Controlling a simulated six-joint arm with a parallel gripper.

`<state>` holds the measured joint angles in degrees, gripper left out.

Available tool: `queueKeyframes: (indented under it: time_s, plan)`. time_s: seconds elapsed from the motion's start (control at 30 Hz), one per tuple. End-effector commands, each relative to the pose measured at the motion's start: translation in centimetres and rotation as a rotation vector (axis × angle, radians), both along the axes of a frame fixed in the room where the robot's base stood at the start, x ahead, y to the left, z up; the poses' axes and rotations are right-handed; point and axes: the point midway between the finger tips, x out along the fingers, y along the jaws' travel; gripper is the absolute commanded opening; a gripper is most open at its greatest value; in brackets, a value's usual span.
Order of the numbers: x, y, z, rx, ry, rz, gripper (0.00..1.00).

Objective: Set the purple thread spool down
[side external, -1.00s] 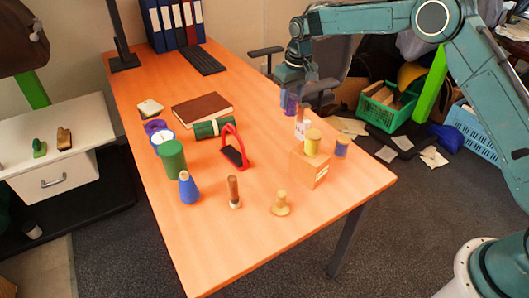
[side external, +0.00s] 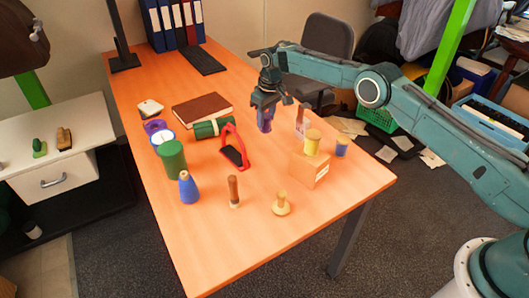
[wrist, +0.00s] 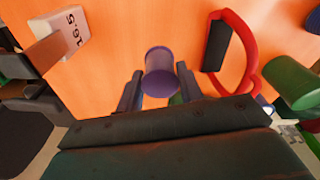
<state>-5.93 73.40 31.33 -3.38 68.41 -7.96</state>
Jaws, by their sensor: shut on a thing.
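The purple thread spool (side external: 264,124) is held below my gripper (side external: 266,108), over the table behind the red-framed stamp. My gripper is shut on it. In the wrist view the spool (wrist: 161,78) sits between the two fingers (wrist: 159,92), its round purple end facing the camera. The spool looks upright in the side view, its lower end close to the orange tabletop (side external: 225,260). I cannot tell whether it touches the table.
The red-framed item (side external: 233,148) stands left of the spool, with a green roll (side external: 212,128) beyond it. A pale marked block (side external: 301,118) is to the right. A yellow spool (side external: 312,142) tops a wooden block (side external: 309,171); a blue spool (side external: 342,147) is beside it.

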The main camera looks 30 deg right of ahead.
Motion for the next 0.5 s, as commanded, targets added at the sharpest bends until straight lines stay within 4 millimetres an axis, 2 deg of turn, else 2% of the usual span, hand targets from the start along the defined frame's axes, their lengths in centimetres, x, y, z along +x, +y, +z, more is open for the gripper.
queueKeyframes:
  time_s: [0.23, 0.5]
  plan:
    - [0.0, 0.0, -0.6, 0.000, 0.001, 0.001, 0.14]
    - [0.0, 0.0, -3.5, -0.001, 0.002, 0.000, 0.14]
